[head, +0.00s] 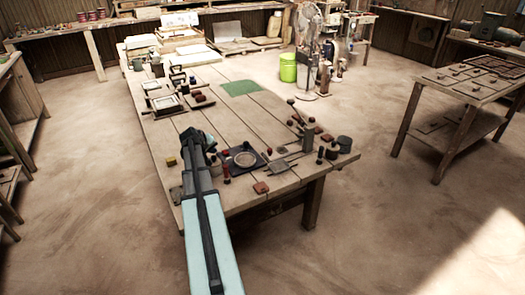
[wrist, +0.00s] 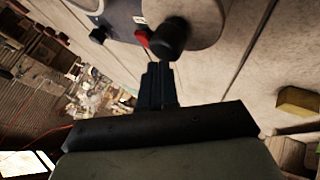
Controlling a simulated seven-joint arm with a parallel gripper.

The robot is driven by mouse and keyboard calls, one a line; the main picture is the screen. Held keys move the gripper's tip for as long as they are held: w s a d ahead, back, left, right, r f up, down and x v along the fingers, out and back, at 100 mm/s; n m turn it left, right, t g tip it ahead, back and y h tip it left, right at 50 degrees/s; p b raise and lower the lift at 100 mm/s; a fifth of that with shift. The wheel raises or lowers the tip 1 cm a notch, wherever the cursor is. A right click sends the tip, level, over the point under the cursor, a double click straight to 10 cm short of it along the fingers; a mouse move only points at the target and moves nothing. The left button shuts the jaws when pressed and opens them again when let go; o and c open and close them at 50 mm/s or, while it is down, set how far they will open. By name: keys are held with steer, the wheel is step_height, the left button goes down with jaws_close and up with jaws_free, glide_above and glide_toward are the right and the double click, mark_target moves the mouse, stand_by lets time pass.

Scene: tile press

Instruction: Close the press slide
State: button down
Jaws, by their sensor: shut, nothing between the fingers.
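The press is not clearly told apart in the head view. A dark greenish device (head: 210,146) stands on the table right beside the end of my arm and is partly hidden by it. The wrist view shows a pale rounded body (wrist: 195,15) with a dark round knob (wrist: 168,38) and a small red part (wrist: 142,38). Whether the knob belongs to the press slide I cannot tell. My gripper (wrist: 158,72) is shut and empty, its fingertips pointing at the knob and very close to it. Whether they touch is unclear.
The plank table (head: 195,107) holds a yellow block (head: 171,161) left of my arm, also in the wrist view (wrist: 299,103). A round dish (head: 245,159) on a dark tray, a red-topped piece (head: 226,170) and several small tools stand to the right. A green mat (head: 241,88) lies farther back.

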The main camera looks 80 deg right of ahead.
mark_target(284, 149)
steer(key=s+d+r+m, duration=0.1)
steer(key=s, duration=0.5)
steer(key=s+d+r+m+g+y, duration=0.1)
steer(key=s+d+m, duration=0.1)
steer(key=s, duration=0.4)
steer(key=s+d+r+m+g, duration=0.1)
steer(key=s+r, duration=0.1)
steer(key=s, duration=0.4)
steer(key=shift+s+d+r+m, duration=0.1)
steer(key=shift+s+d+m, duration=0.05)
steer(key=shift+d+m, duration=0.25)
steer(key=x, duration=0.9)
steer(key=shift+s+f, duration=0.1)
steer(key=shift+f, duration=0.25)
steer(key=s+d, duration=0.7)
steer(key=shift+s+d, duration=0.3)
steer(key=shift+d, duration=0.05)
steer(key=shift+s+d, duration=0.3)
steer(key=shift+s, duration=0.15)
steer(key=shift+r+y, duration=0.1)
steer(key=shift+y, duration=0.2)
steer(key=v, duration=1)
steer(key=shift+w+a, duration=0.15)
steer(key=shift+w, duration=0.15)
